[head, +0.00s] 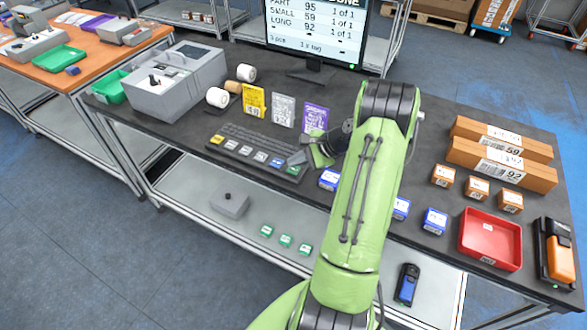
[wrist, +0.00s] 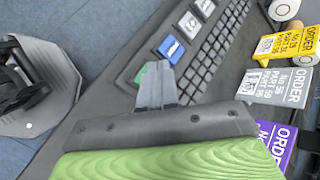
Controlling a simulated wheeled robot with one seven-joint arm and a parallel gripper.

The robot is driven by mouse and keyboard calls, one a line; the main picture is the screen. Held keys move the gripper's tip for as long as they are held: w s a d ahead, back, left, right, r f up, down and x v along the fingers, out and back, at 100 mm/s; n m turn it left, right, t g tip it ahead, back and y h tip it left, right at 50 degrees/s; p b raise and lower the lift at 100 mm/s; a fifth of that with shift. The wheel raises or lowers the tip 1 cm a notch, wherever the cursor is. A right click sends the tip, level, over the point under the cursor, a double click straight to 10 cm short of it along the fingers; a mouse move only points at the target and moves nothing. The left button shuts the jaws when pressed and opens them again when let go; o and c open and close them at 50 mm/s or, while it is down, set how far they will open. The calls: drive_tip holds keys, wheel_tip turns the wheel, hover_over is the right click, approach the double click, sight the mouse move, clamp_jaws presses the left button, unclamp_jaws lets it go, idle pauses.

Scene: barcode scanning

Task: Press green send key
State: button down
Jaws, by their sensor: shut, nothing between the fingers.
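A dark keyboard (head: 262,141) lies on the black table and has a row of large coloured keys along its front edge. The green key (head: 293,170) is at the right end of that row, after the blue key (head: 277,163). My gripper (head: 296,159) is shut and empty, with its fingertips at the green key. In the wrist view, the closed fingertips (wrist: 154,66) cover most of the green key (wrist: 141,76), and only a green edge shows beside them. The blue key (wrist: 171,49) is just beyond. I cannot tell whether the fingertips touch the green key.
Yellow (head: 254,100), grey (head: 283,110) and purple (head: 315,118) order cards stand behind the keyboard. A monitor (head: 315,30) and a grey label printer (head: 178,80) are further back. Blue-labelled boxes (head: 329,179), a red tray (head: 490,239) and long cartons (head: 500,165) are to the right.

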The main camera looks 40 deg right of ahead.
sight(297, 170)
drive_tip(key=shift+f, duration=0.1)
idle(0.3)
drive_tip(key=shift+f, duration=0.35)
drive_tip(key=shift+f+b, duration=0.3)
drive_tip(key=shift+f, duration=0.15)
idle(0.5)
drive_tip(key=shift+r+p, duration=0.9)
wheel_tip(297, 170, up, 5)
drive_tip(key=p, duration=0.4)
drive_tip(key=shift+r+p, duration=0.1)
drive_tip(key=shift+p, duration=0.3)
